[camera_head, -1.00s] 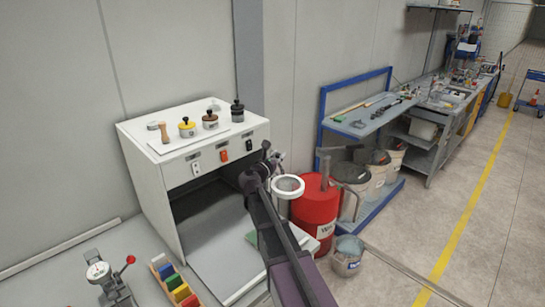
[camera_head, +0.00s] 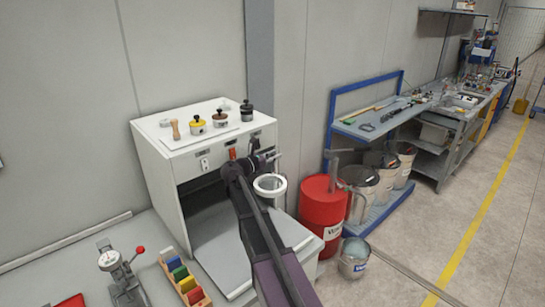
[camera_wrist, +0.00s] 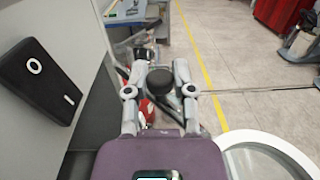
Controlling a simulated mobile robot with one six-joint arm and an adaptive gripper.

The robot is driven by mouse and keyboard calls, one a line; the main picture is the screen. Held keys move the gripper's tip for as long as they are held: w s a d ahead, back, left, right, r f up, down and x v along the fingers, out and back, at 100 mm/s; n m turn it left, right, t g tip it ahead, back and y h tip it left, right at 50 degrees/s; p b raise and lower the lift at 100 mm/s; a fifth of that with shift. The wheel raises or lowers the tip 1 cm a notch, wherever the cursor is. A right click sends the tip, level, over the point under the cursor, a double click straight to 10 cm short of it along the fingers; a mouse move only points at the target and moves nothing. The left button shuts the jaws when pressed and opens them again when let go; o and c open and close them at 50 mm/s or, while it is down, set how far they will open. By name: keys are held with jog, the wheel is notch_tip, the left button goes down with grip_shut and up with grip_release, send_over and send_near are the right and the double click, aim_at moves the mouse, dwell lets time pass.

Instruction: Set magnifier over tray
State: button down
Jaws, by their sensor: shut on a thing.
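The magnifier (camera_head: 284,184) shows as a white ring with a clear lens, in front of the right side of the white booth. Part of its rim also shows at the lower right of the wrist view (camera_wrist: 262,138). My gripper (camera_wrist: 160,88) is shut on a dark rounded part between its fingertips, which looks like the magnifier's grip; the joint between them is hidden. In the head view my arm covers much of the gripper. A pale flat panel (camera_head: 215,245), possibly the tray, lies at the booth's opening, left of the ring and partly behind my arm.
The white booth (camera_head: 160,190) carries several small pots on top. A red drum (camera_head: 322,215) stands close right of the ring, with a bucket (camera_head: 354,258) in front. Coloured blocks (camera_head: 185,280) and a gauge stand (camera_head: 115,265) sit at lower left.

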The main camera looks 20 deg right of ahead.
jog(key=shift+s+d, duration=0.1)
jog(key=shift+s, duration=0.05)
jog(key=shift+c, duration=2.2)
grip_release()
jog(key=shift+d, duration=0.15)
jog(key=v, duration=1.2)
